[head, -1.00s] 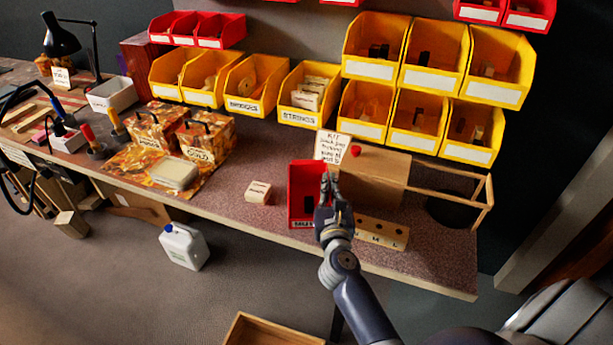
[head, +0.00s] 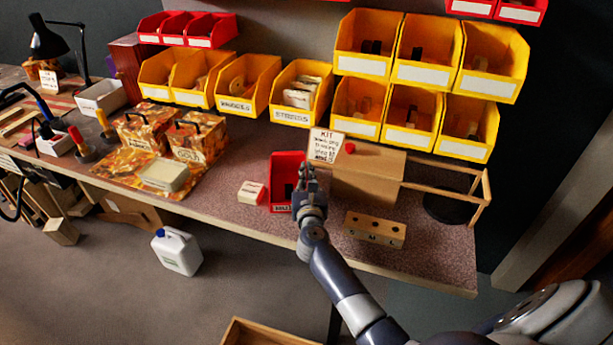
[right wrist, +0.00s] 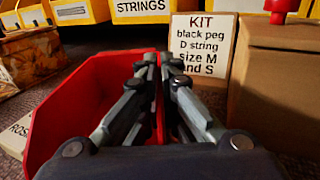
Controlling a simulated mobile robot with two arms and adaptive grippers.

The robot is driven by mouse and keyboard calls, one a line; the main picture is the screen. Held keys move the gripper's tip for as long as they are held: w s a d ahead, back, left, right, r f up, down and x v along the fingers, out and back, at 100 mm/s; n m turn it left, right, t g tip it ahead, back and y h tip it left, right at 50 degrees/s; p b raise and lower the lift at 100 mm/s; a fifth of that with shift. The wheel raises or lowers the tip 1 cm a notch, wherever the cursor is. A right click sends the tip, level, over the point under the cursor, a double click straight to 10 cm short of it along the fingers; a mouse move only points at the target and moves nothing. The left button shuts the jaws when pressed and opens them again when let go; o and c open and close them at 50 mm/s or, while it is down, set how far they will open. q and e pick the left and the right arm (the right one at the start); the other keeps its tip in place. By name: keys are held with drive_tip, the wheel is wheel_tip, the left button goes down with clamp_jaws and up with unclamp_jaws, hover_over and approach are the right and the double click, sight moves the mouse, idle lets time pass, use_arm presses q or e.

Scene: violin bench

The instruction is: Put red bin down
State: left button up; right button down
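The red bin (head: 281,171) is upright at the middle of the bench, with a white label at its front and something dark inside. My right gripper (head: 308,178) is at the bin's right side wall. In the right wrist view the red bin (right wrist: 52,112) fills the left side, and my right gripper's fingers (right wrist: 164,62) are close together, one on the bin's inner side and one outside, pinching its side wall. Whether the bin's bottom touches the bench cannot be told. My left gripper is not in view.
A small white box (head: 251,192) stands close to the bin's left. A kit card (head: 325,145) and wooden box (head: 368,178) stand behind and right. A wooden block with holes (head: 374,229) lies at the right. Yellow bins (head: 247,85) line the back.

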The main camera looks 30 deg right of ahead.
drive_tip(key=shift+f, duration=0.15)
drive_tip(key=c, duration=1.8)
unclamp_jaws()
